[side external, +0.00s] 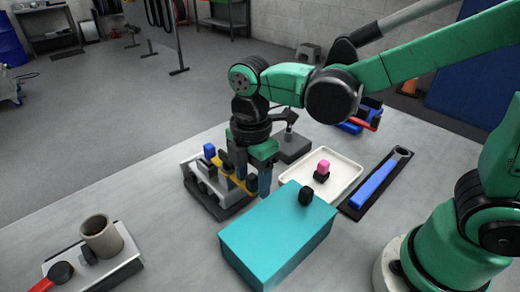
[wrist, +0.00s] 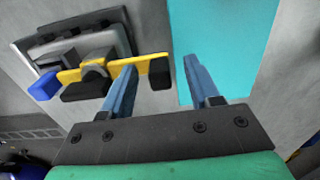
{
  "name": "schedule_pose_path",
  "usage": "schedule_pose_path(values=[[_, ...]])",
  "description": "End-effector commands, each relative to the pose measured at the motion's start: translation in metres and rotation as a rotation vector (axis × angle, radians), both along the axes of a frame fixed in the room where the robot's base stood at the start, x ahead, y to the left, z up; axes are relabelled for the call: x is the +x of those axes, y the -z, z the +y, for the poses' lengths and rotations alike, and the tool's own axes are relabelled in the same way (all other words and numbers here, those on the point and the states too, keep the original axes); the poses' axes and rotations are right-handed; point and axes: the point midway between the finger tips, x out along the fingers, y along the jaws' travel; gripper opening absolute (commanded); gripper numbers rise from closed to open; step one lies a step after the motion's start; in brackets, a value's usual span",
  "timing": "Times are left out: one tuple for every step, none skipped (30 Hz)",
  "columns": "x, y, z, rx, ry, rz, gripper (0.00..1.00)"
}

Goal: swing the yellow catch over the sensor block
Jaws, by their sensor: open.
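The yellow catch (wrist: 122,67) is a flat bar on the grey fixture (side external: 205,180), with a blue end (wrist: 43,86) on one side and a black end (wrist: 160,75) on the other. It also shows in the side view (side external: 221,169), partly hidden. In the wrist view the bar crosses a grey raised piece (wrist: 94,66); which part is the sensor block I cannot tell for sure. My gripper (side external: 252,184) points down beside the fixture with its blue fingers apart and empty. In the wrist view the black end appears between the fingertips (wrist: 160,62); contact cannot be told.
A teal box (side external: 270,235) with a black knob stands close to the fingers. A white tray (side external: 349,182) holds a pink-topped piece (side external: 323,166). A blue bar (side external: 375,185) lies right of it. A tan cup (side external: 101,237) stands at left front; the table between is clear.

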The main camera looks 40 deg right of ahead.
Motion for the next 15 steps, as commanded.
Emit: schedule_pose_path(values=[[0.0, -0.002, 0.0, 0.0, 0.0, 0.0, 0.55], [0.0, -0.003, 0.0, 0.0, 0.0, 0.0, 0.55], [0.0, -0.006, 0.0, 0.0, 0.0, 0.0, 0.55], [0.0, -0.009, 0.0, 0.0, 0.0, 0.0, 0.55], [0.0, -0.013, 0.0, 0.0, 0.0, 0.0, 0.55], [0.0, -0.018, 0.0, 0.0, 0.0, 0.0, 0.55], [0.0, -0.022, 0.0, 0.0, 0.0, 0.0, 0.55], [0.0, -0.026, 0.0, 0.0, 0.0, 0.0, 0.55], [0.0, -0.031, 0.0, 0.0, 0.0, 0.0, 0.55], [0.0, -0.035, 0.0, 0.0, 0.0, 0.0, 0.55], [0.0, -0.038, 0.0, 0.0, 0.0, 0.0, 0.55], [0.0, -0.043, 0.0, 0.0, 0.0, 0.0, 0.55], [0.0, -0.046, 0.0, 0.0, 0.0, 0.0, 0.55], [0.0, -0.048, 0.0, 0.0, 0.0, 0.0, 0.55], [0.0, -0.051, 0.0, 0.0, 0.0, 0.0, 0.55]])
